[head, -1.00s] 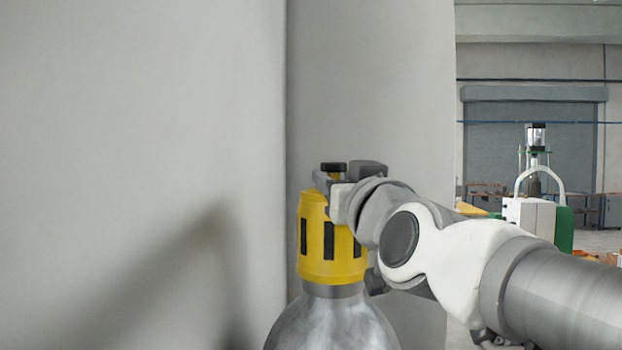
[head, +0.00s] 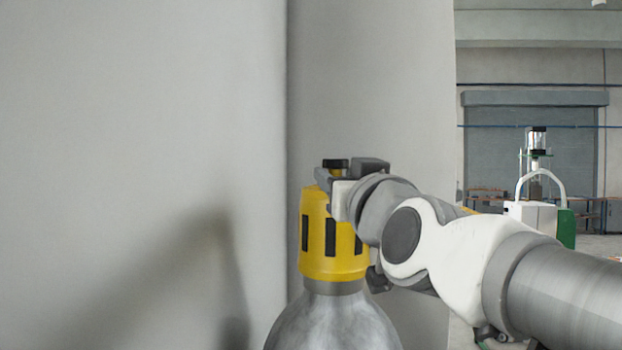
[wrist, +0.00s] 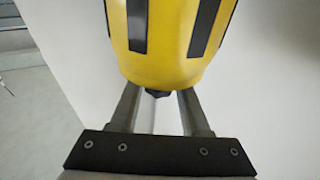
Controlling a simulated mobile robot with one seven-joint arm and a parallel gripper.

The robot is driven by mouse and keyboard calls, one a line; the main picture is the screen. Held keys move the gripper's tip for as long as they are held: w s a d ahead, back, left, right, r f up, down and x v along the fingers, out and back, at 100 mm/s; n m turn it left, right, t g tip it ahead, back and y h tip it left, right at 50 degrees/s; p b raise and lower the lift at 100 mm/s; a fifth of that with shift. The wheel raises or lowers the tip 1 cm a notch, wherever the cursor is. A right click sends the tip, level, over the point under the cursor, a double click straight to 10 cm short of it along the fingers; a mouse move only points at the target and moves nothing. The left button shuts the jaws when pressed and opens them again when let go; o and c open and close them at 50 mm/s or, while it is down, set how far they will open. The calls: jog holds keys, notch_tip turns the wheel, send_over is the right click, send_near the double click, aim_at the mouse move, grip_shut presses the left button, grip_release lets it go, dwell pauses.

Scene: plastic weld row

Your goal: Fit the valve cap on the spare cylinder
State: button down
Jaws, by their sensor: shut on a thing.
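The valve cap (head: 318,262) is yellow with dark vertical slots. In the head view it stands upright over the grey neck of the spare cylinder (head: 334,325), with its lower rim at the collar; whether it is fully seated cannot be told. The fingertips are partly hidden.
A plain pale grey wall or column (head: 140,120) stands close behind and left of the cylinder. Far back at right are a white and green machine (head: 535,212) and a grey roller door (head: 500,150). My arm covers the lower right.

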jog(key=shift+w+f+g, duration=0.15)
jog(key=shift+f, duration=0.45)
jog(key=shift+w+f+g, duration=0.15)
jog(key=shift+f, duration=0.45)
jog(key=shift+c, duration=1.5)
grip_release()
jog(key=shift+s, duration=0.25)
jog(key=r+b+v, duration=0.2)
jog(key=v, duration=1.4)
notch_tip(320, 180, down, 19)
jog(key=w+d+g+h+p, duration=0.1)
jog(key=w+d+g+h, duration=0.15)
jog(key=g, duration=0.45)
jog(key=s+d+f+g, duration=0.1)
jog(key=s+f+g, duration=0.1)
jog(key=f, duration=0.2)
jog(key=s+d+f+m+g+h, duration=0.1)
jog(key=f+g, duration=0.1)
jog(key=f, duration=0.3)
jog(key=s+d+f+m+g+p, duration=0.1)
jog(key=s+f+g, duration=0.1)
jog(key=f, duration=0.3)
jog(key=shift+s+g, duration=0.3)
